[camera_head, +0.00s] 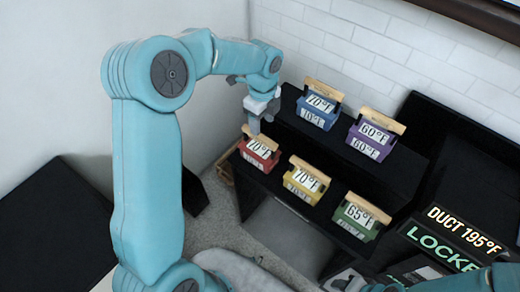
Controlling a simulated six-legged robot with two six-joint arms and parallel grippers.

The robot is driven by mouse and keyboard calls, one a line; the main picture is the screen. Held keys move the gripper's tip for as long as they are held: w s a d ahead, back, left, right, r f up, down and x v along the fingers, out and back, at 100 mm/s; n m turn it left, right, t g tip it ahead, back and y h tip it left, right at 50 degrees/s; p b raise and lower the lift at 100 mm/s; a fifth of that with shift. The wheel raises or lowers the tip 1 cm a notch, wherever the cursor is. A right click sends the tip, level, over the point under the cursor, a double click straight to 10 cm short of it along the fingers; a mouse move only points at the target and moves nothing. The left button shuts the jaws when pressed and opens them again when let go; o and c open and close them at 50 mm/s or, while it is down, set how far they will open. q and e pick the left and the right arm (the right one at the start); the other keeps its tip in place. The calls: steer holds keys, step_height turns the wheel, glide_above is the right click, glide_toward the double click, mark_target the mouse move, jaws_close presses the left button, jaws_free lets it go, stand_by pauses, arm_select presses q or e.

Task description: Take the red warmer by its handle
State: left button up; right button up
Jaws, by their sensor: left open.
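The red warmer (268,164) sits at the left end of the lower black shelf. Its front label reads 70°F, and its light wooden handle is partly hidden. My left gripper (256,124) is open, pointing down just above the red warmer at its handle. I cannot tell whether the fingers touch the handle or surround it. My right gripper (345,282) is at the bottom edge, partly cut off, and its jaws are unclear.
A yellow warmer (302,190) and a green warmer (352,222) stand right of the red one. A blue warmer (316,114) and a purple warmer (368,146) stand on the upper step. A black panel (462,240) reads DUCT 195°F. A white brick wall (345,45) stands behind.

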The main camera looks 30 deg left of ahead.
mark_target(259, 142)
arm_select(q)
step_height(259, 142, down, 4)
steer(key=shift+w+r, duration=0.1)
steer(key=shift+r, duration=0.1)
steer(key=shift+s+f, duration=0.2)
steer(key=shift+f, duration=0.25)
steer(key=f, duration=0.5)
steer(key=shift+s+a, duration=0.2)
steer(key=shift+s, duration=0.05)
steer(key=shift+f, duration=0.1)
jaws_close()
steer(key=shift+w, duration=0.15)
stand_by(0.3)
